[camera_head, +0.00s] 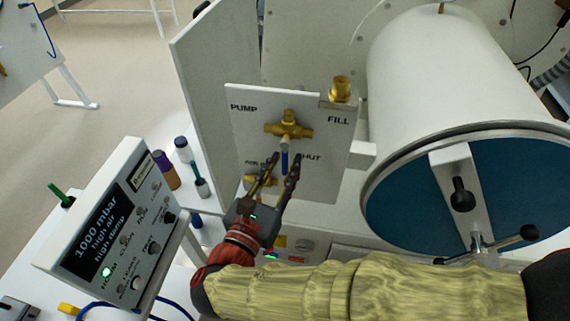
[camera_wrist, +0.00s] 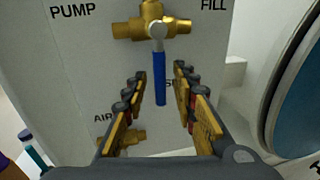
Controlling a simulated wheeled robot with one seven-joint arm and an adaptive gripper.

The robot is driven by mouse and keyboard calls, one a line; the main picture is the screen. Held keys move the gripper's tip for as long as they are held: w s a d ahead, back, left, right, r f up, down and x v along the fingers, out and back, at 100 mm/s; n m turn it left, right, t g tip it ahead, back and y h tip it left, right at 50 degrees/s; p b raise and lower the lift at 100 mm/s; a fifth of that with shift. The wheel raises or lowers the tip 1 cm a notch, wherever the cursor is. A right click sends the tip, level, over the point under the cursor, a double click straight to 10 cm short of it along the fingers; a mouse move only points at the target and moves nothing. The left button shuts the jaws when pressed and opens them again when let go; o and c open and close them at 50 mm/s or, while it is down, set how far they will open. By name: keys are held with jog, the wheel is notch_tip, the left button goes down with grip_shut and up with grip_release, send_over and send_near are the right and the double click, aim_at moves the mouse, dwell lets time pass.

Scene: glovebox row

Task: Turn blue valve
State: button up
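The blue valve handle (camera_wrist: 160,78) hangs straight down from a brass valve body (camera_wrist: 150,22) on a white panel, between the PUMP and FILL labels. In the head view the blue handle (camera_head: 284,161) shows just beyond my fingertips, below the brass fitting (camera_head: 288,130). My gripper (camera_head: 283,160) is open, with one finger to each side of the handle. In the wrist view the gripper (camera_wrist: 160,80) has clear gaps between the handle and both fingers. The label below the handle is partly hidden by my fingers.
A second brass valve (camera_head: 260,181) sits lower left, partly behind my finger. A brass fitting (camera_head: 341,89) is at the panel's upper right. A white cylinder chamber (camera_head: 435,75) with a blue door stands right. A display box (camera_head: 110,220) and several small bottles stand left.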

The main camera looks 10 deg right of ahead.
jog(key=shift+w+d, duration=0.25)
jog(key=shift+w, duration=0.25)
jog(key=c, duration=0.3)
jog(key=c, duration=0.4)
grip_shut()
